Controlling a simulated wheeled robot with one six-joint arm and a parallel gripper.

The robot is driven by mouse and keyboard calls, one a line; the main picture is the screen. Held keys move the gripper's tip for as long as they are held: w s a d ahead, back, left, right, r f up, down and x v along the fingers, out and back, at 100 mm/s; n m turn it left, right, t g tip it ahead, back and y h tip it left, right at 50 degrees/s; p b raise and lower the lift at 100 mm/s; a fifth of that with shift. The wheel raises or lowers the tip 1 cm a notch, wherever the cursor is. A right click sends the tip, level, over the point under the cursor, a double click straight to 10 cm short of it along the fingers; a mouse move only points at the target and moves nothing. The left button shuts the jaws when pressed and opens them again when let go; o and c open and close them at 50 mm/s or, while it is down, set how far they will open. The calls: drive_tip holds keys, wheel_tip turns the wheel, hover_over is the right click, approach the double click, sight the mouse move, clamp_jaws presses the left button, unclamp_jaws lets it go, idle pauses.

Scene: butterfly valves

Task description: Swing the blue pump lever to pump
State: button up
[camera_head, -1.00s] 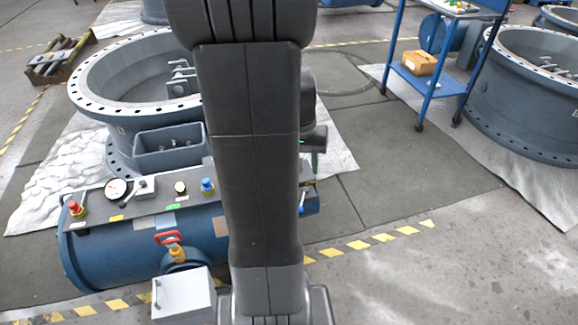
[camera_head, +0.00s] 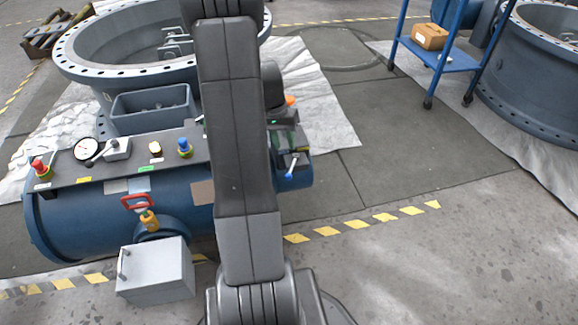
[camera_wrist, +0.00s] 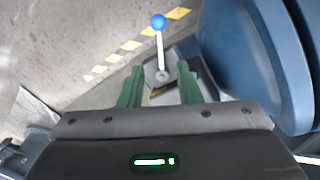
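The blue pump lever (camera_head: 290,172) has a blue ball tip and a pale rod, at the right end of the blue tank. In the wrist view the blue pump lever (camera_wrist: 161,45) points away from my gripper, its rod rising from a round pivot on a grey plate. My gripper (camera_wrist: 159,84) is open, with its green fingers spread to either side of the pivot end of the lever. The fingers look apart from the rod; the depth gap is hard to judge. In the head view my arm hides much of the gripper.
The blue tank (camera_head: 80,220) carries a panel (camera_head: 60,180) with a gauge, red and blue knobs and small levers. A grey box (camera_head: 155,272) stands in front. A large flanged valve body (camera_head: 75,75) is behind. Floor to the right is clear up to a blue cart (camera_head: 455,55).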

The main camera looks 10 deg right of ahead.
sight(291, 168)
drive_tip(key=f, duration=0.3)
drive_tip(key=d+f+b, duration=0.1)
drive_tip(key=f, duration=0.2)
drive_tip(key=s+f+b, duration=0.1)
drive_tip(key=f, duration=0.2)
drive_tip(key=shift+d, duration=0.3)
clamp_jaws()
